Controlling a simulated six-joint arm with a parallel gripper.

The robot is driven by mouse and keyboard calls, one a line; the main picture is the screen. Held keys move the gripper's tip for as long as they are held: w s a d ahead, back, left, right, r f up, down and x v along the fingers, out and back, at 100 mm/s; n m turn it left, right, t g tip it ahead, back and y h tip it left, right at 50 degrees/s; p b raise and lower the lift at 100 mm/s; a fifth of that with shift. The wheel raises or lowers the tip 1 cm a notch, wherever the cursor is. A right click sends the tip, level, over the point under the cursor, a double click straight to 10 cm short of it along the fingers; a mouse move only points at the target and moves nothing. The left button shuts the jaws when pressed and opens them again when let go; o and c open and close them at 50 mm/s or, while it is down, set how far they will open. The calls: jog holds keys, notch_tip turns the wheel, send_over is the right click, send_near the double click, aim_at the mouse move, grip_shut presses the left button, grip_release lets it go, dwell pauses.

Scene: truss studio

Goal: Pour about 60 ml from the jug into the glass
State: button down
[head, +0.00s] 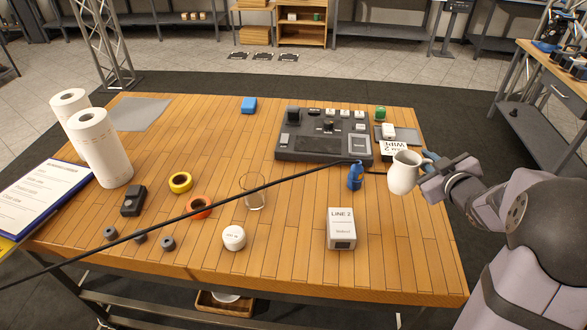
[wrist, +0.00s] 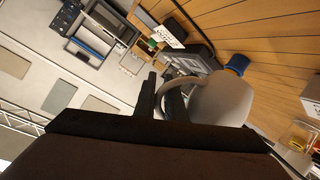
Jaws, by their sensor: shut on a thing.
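The white jug (head: 404,172) is upright at the right side of the table. My gripper (head: 430,168) is shut on its handle side and reaches in from the right. In the wrist view the jug (wrist: 222,98) shows its pale body and its curved handle (wrist: 172,90) near the dark jaws. What the jug holds inside cannot be seen. The clear glass (head: 252,192) stands on the table near the middle, well to the left of the jug. It looks empty.
A blue bottle (head: 355,176) and a LINE 2 box (head: 341,228) stand between jug and glass. A dark control panel (head: 325,135) lies behind. A white round tub (head: 234,238) and an orange tape roll (head: 199,207) are near the glass. A thin black line crosses the head view.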

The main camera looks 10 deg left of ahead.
jog(key=w+a+n+g+y+p, duration=0.25)
jog(key=w+a+y+p, duration=0.35)
jog(key=a, duration=0.6)
jog(key=w+a+n+g+y+p, duration=0.1)
jog(key=w+a+n+p, duration=0.35)
jog(key=w+a, duration=0.6)
jog(key=s+a+f+p, duration=0.1)
jog(key=a, duration=0.3)
jog(key=s+a+n+g+y+p, duration=0.1)
jog(key=a, duration=0.3)
jog(key=s+a+f+g+y+p, duration=0.1)
jog(key=a, duration=0.3)
jog(key=shift+s+a+f+n, duration=0.15)
jog(key=shift+a+f+n, duration=0.15)
jog(key=shift+a+n, duration=0.1)
notch_tip(320, 180, down, 3)
jog(key=s+a+n+t+b, duration=0.1)
jog(key=s+a+n+b, duration=0.1)
jog(key=n+b, duration=0.15)
jog(key=s+a+r+n+t+h+b, duration=0.1)
jog(key=s+a+r+n+t+b, duration=0.1)
jog(key=s+r+n+t, duration=0.1)
jog(key=shift+s+a+r+n+b, duration=0.2)
jog(key=shift+s+r+n+b, duration=0.2)
jog(key=shift+s+r, duration=0.55)
jog(key=shift+w+a+r+n+h, duration=0.1)
jog(key=shift+r+n+h, duration=0.2)
jog(key=shift+r, duration=0.2)
